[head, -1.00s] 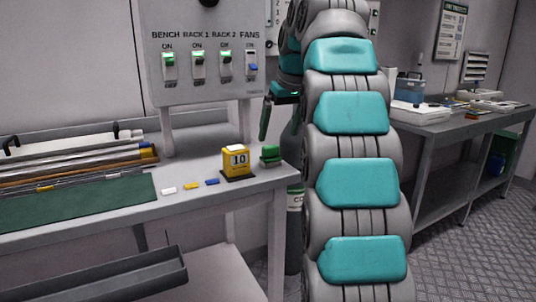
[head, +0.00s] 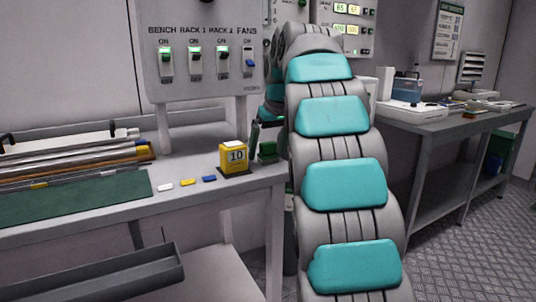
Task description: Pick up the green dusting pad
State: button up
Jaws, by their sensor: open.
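The green dusting pad (head: 267,150) sits at the right end of the bench, just right of the yellow block marked 10. Its right side is partly covered by my arm. My gripper (head: 265,133) is open and points down at the pad. One dark finger shows at the pad's upper left; the other finger is mostly hidden by my arm. I cannot tell whether the fingers touch the pad.
The yellow block (head: 233,157) stands close to the left of the pad. White, yellow and blue small pieces (head: 187,182) lie further left near a green mat (head: 75,200). A switch panel (head: 205,50) rises behind. A second bench (head: 425,128) stands right.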

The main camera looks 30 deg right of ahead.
aim_at(268, 142)
jog(key=c, duration=1.5)
jog(key=shift+o, duration=0.2)
jog(key=shift+r, duration=0.15)
jog(key=shift+r, duration=1.6)
jog(key=s+d+b, duration=0.1)
jog(key=s+d, duration=0.2)
jog(key=s, duration=0.4)
jog(key=s+d+r+b, duration=0.1)
jog(key=s+d, duration=0.2)
jog(key=s, duration=0.4)
jog(key=shift+s+d+r, duration=0.25)
jog(key=shift+d, duration=0.1)
jog(key=o, duration=0.8)
jog(key=c, duration=0.6)
